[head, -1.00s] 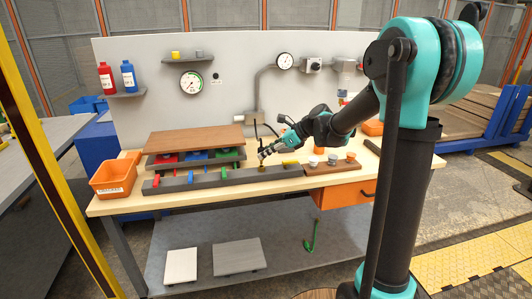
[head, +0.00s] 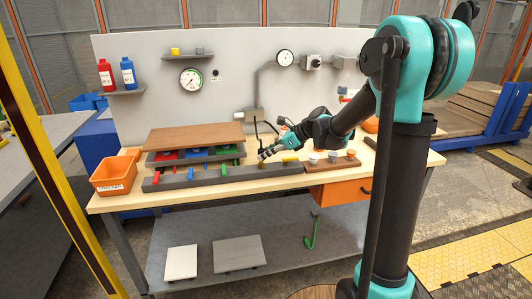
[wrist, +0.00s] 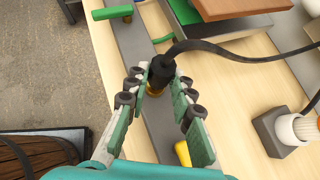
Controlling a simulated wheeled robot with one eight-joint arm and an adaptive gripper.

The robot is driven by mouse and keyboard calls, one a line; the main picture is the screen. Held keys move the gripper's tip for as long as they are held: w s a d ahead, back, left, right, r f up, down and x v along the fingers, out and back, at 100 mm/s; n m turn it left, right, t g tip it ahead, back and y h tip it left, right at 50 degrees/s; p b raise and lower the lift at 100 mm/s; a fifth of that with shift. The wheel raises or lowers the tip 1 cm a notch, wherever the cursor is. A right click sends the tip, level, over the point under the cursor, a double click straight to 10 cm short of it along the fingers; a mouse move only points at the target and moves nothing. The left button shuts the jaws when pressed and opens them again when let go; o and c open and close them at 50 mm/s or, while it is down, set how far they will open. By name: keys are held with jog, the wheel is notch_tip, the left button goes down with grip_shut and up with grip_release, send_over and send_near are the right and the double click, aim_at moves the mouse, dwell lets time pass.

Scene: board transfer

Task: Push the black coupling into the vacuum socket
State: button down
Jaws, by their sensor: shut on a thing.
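The black coupling (wrist: 161,70) is between the fingers of my gripper (wrist: 156,98) in the wrist view, with a black hose running from it to the right. My gripper is shut on it. The brass socket (wrist: 153,90) shows just below the coupling, on the dark grey rail (wrist: 168,128). The coupling's lower end meets the brass ring in this view; I cannot tell how deep it sits. In the head view, my gripper (head: 265,155) is low over the rail, and the fingers hide most of the coupling and socket.
Green (wrist: 117,12) and yellow (wrist: 183,153) handles stand on the rail to either side of my gripper. Stacked coloured boards under a brown board (head: 195,136) lie behind the rail. An orange bin (head: 115,175) stands at the left. A block with knobs (head: 332,161) is at the right.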

jog(key=shift+f, duration=0.5)
jog(key=c, duration=1.2)
grip_release()
jog(key=v, duration=1.2)
jog(key=shift+a, duration=0.1)
jog(key=s+d+f+n+h, duration=0.3)
jog(key=s+d+f+n, duration=0.2)
jog(key=s+f+n, duration=0.1)
jog(key=s+d+f+n+t+h, duration=0.1)
jog(key=s+d+f+n+h, duration=0.2)
jog(key=s, duration=0.7)
jog(key=s+d+f+n+h, duration=0.4)
jog(key=s+d+f+n, duration=0.3)
jog(key=s+f+n, duration=0.2)
jog(key=shift+d+f+n+t, duration=0.1)
jog(key=shift+f+n+t, duration=0.1)
jog(key=shift+f+n, duration=0.4)
jog(key=shift+d+f+n+t, duration=0.1)
jog(key=shift+f+n+t, duration=0.15)
jog(key=shift+n, duration=0.55)
